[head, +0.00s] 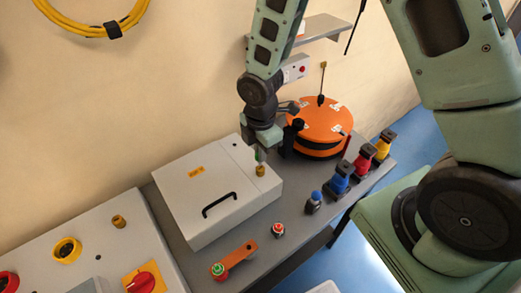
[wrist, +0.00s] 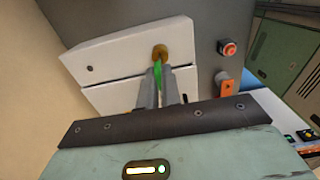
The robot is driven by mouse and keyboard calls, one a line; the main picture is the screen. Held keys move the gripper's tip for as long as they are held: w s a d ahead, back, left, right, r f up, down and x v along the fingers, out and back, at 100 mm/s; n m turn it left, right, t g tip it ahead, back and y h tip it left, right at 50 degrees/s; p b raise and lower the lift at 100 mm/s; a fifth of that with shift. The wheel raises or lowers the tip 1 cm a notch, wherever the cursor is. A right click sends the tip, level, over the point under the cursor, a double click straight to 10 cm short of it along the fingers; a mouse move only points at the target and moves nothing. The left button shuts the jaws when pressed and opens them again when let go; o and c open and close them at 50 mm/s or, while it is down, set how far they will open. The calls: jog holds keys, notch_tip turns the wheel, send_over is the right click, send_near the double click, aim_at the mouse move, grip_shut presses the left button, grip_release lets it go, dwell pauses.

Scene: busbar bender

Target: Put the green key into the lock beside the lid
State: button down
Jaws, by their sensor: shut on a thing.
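The green key (head: 257,156) is upright between the fingers of my gripper (head: 259,150). The gripper is shut on it, and the fingers hide its upper part. The brass lock (head: 261,170) stands on the grey-white box, beside the lid (head: 205,185) with the black handle. The key's lower end is right at the top of the lock. In the wrist view the key (wrist: 158,75) shows between the fingers (wrist: 157,92), its far end pointing at the lock (wrist: 159,51). I cannot tell whether the tip is inside or just above it.
A red button (head: 278,230) and an orange lever (head: 236,257) are in front of the box. An orange drum (head: 320,122) stands behind right. Blue, red and yellow connectors (head: 364,161) line the table's right edge. A control panel (head: 95,240) is at left.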

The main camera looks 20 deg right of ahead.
jog(key=shift+f+b, duration=1.2)
jog(key=shift+f, duration=0.45)
dwell(0.4)
jog(key=c, duration=1.5)
grip_release()
notch_tip(320, 180, up, 18)
jog(key=shift+f+b, duration=0.25)
jog(key=shift+b, duration=0.3)
